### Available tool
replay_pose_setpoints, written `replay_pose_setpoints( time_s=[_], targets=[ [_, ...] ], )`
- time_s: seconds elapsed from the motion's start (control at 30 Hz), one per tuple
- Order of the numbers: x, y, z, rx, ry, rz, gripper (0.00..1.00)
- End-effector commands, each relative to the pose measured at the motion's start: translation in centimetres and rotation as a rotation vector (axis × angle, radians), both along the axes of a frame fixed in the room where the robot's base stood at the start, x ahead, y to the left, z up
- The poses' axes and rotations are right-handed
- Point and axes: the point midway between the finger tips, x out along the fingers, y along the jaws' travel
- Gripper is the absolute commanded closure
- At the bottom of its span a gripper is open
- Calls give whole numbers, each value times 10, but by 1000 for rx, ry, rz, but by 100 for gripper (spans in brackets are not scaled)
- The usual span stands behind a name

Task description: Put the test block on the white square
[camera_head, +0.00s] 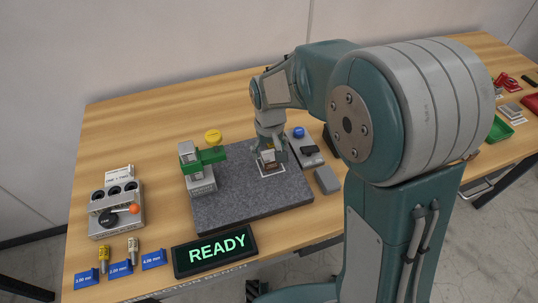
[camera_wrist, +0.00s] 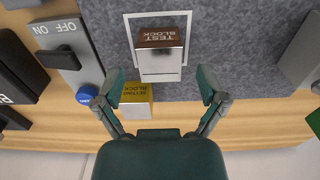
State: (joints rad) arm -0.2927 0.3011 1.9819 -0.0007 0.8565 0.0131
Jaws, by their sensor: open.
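The test block (camera_head: 268,157) has a brown labelled top and silver sides. The white square also shows in the head view (camera_head: 272,173), partly covered by the block. My gripper (camera_wrist: 163,85) is open and empty, its fingers spread either side and short of the block, apart from it. In the head view my gripper (camera_head: 270,146) is right above and behind the block.
A gold setting block (camera_wrist: 137,94) is near my left finger. A grey box with ON/OFF switch and blue button (camera_head: 304,147) stands right of the granite plate (camera_head: 235,205). A green-clamped stand (camera_head: 200,170) is on the plate's left; a READY display (camera_head: 215,250) is in front.

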Motion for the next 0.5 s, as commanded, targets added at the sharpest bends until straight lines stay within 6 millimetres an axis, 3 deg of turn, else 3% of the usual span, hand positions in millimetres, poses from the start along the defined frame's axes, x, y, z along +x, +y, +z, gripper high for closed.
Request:
replay_pose_setpoints(
  time_s=[0.3, 0.5],
  targets=[
    [1, 0, 68, 1, -4, 0, 9],
    [0, 0, 94, 1, -2, 0, 9]
  ],
)
